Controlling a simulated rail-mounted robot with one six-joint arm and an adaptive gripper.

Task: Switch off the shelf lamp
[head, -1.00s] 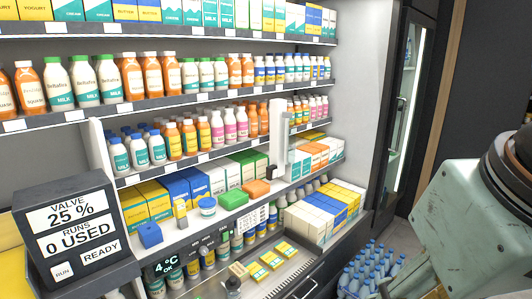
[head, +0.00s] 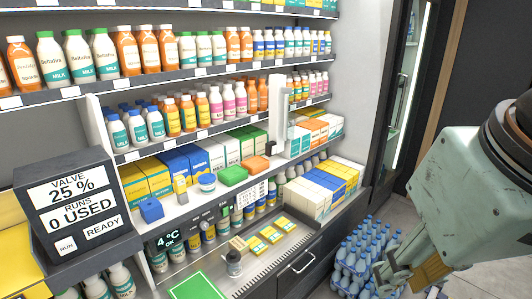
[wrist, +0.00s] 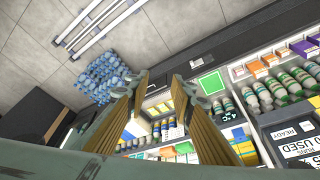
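No lamp stands out clearly in either view, and I cannot tell which part is its switch. A dark control strip (head: 205,226) with small knobs or switches and labels too small to read runs along the cooler's front edge. Its lit display (head: 168,241) reads 4 °C OK and also shows in the wrist view (wrist: 227,106). My gripper (head: 400,278) is at the lower right of the head view, well right of the strip. In the wrist view (wrist: 161,78) its two tan fingers are spread apart with nothing between them.
A valve box (head: 75,215) stands at the left. Shelves of bottles (head: 190,50) rise behind, with cartons (head: 320,190) lower down. A green card (head: 197,286) lies on the counter. Blue-capped bottles (head: 365,245) stand on the floor between the counter and my arm.

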